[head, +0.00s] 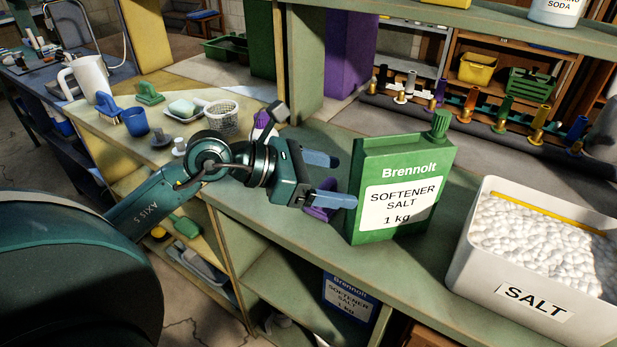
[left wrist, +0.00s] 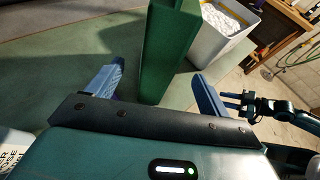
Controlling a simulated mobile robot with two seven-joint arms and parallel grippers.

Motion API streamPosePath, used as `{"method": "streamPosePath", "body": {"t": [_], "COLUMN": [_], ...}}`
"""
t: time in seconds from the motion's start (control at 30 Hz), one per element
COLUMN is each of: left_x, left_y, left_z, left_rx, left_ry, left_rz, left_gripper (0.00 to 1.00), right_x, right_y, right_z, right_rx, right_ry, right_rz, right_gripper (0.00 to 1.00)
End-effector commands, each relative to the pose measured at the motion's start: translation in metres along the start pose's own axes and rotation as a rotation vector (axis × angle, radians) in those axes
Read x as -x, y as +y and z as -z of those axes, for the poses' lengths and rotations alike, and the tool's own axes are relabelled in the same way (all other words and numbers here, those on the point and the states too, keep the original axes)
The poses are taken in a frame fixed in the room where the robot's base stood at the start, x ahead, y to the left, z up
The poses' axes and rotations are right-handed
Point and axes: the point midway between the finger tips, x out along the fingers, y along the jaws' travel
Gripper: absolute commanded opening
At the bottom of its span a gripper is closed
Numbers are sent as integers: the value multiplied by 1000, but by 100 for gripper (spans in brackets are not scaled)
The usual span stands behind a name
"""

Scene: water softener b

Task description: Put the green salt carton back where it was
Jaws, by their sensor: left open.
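The green salt carton (head: 401,190) stands upright on the green bench top, with a white label reading "Brennolt Softener Salt 1 kg" and a green cap at its upper right. My left gripper (head: 348,180) is open just left of the carton, its blue fingers pointing at the carton's narrow side. In the left wrist view the carton (left wrist: 168,50) stands between and beyond the two spread fingers (left wrist: 160,85). I cannot tell whether a finger touches it. My right gripper cannot be made out in the head view; a dark arm part (left wrist: 262,106) shows at the right of the left wrist view.
A white bin labelled SALT (head: 537,295), full of white pellets, stands right of the carton. A blue Brennolt carton (head: 349,300) is on the shelf below. Left are a basket (head: 222,114), a blue mug (head: 135,121) and a white jug (head: 88,78). Coloured valves (head: 470,104) line the back.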

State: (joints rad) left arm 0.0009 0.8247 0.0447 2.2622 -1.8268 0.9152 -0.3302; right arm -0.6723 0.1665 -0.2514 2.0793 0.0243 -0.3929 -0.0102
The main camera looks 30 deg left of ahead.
Motion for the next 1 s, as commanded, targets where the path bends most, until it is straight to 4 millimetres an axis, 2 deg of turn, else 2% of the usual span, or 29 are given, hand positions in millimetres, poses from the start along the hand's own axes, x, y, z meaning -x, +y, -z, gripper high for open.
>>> {"method": "streamPosePath", "body": {"t": [0.1,0.37,1.0], "left_x": [20,44,48], "left_y": [-1,0,0], "left_z": [3,1,0], "left_rx": [-3,0,0], "left_ry": [5,0,0], "left_rz": [1,0,1], "left_gripper": [80,80,80], "right_x": [-2,-2,-2], "right_y": [-2,-4,-5], "right_z": [2,4,8], "right_rx": [4,17,17], "right_ry": [19,31,41], "right_rz": [7,19,21], "right_gripper": [36,36,36]}}
